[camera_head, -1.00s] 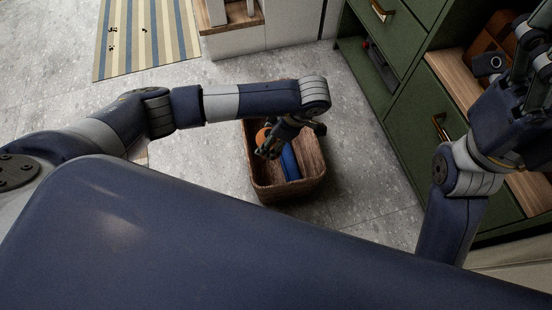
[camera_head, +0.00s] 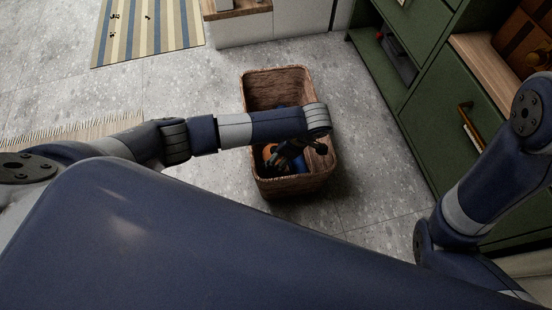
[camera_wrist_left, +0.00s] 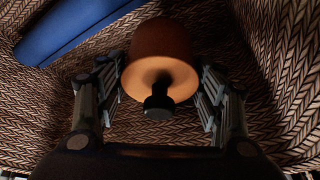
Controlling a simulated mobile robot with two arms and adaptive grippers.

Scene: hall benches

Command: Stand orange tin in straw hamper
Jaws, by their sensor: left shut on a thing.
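The straw hamper (camera_head: 290,187), a brown woven basket, stands on the floor at the centre of the head view. My left gripper (camera_head: 283,157) reaches down inside it. The orange tin (camera_head: 269,152) shows there as a small patch beside the fingers, partly hidden by the gripper. In the left wrist view the orange tin (camera_wrist_left: 158,45), with a dark knob towards the camera, sits between the two fingers of my left gripper (camera_wrist_left: 160,78), which is shut on it. Woven hamper walls (camera_wrist_left: 285,70) surround it. Whether the tin touches the hamper bottom cannot be told. My right gripper is out of view.
A blue object (camera_wrist_left: 75,28) lies in the hamper, left of the tin in the wrist view. A green cabinet (camera_head: 425,110) stands to the right. A striped rug (camera_head: 150,30) lies at upper left. Grey floor (camera_head: 200,95) around the hamper is mostly clear.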

